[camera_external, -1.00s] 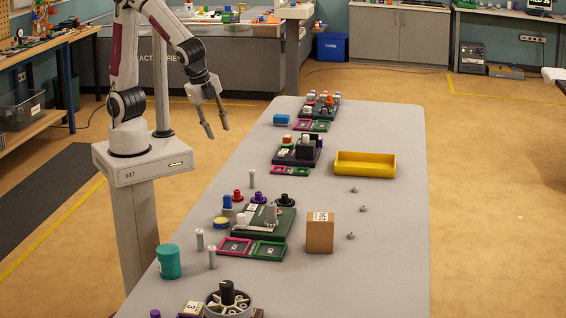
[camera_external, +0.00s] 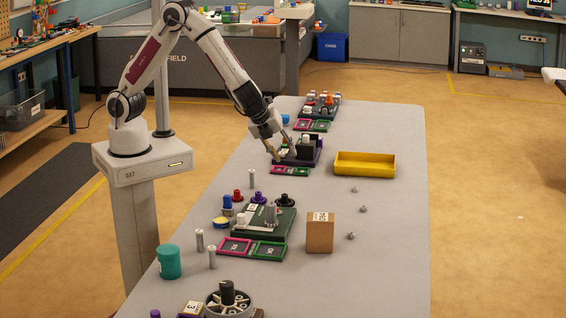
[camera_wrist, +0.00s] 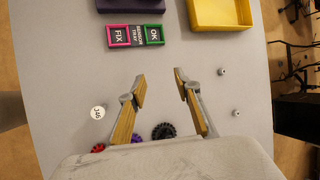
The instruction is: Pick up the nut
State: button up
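Several small grey metal pieces lie apart on the right part of the table; they look like nuts but are too small to tell for sure. In the external view one is at the back (camera_external: 354,190), one in the middle (camera_external: 363,209) and one nearer the front (camera_external: 351,236). Two show right of my gripper in the wrist view, an upper piece (camera_wrist: 222,71) and a lower piece (camera_wrist: 237,113). My gripper (camera_external: 285,157) is open and empty above the table. In the wrist view the fingers (camera_wrist: 160,75) are spread with bare table between them.
A yellow tray (camera_external: 365,171) stands right of my gripper. The pink FIX frame (camera_wrist: 119,36) and green OK frame (camera_wrist: 154,35) lie ahead in the wrist view. A brown box (camera_external: 320,232) and a dark green board (camera_external: 254,222) stand nearer the camera. The right table strip is mostly clear.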

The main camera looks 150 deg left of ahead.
aim_at(349, 192)
jog(key=w+a+f+m, duration=0.1)
jog(key=a+f+m, duration=0.1)
jog(key=w+a+f+m, duration=0.2)
jog(key=a, duration=0.1)
jog(key=w+a+f+m+t+y, duration=0.1)
jog(key=a+f+m, duration=0.1)
jog(key=a, duration=0.1)
jog(key=shift+w+f, duration=0.1)
jog(key=shift+w, duration=0.3)
jog(key=w+m, duration=0.1)
jog(key=w+a+m+t, duration=0.1)
jog(key=w+m, duration=0.1)
jog(key=shift+w+a+f+m, duration=0.25)
jog(key=shift+w+a+m, duration=0.05)
jog(key=shift+w+a, duration=0.1)
jog(key=w+m, duration=0.1)
jog(key=w+r+m+t, duration=0.1)
jog(key=w+m, duration=0.1)
jog(key=w+a+r+m+t, duration=0.1)
jog(key=shift+w+r+y, duration=0.1)
jog(key=shift+w+y, duration=0.05)
jog(key=shift+y, duration=0.15)
jog(key=shift+w+d+m, duration=0.15)
jog(key=shift+m, duration=0.55)
jog(key=shift+x, duration=1.25)
jog(key=shift+w+x, duration=0.15)
jog(key=shift+x, duration=1.2)
jog(key=shift+w+x, duration=0.1)
jog(key=shift+x, duration=1.2)
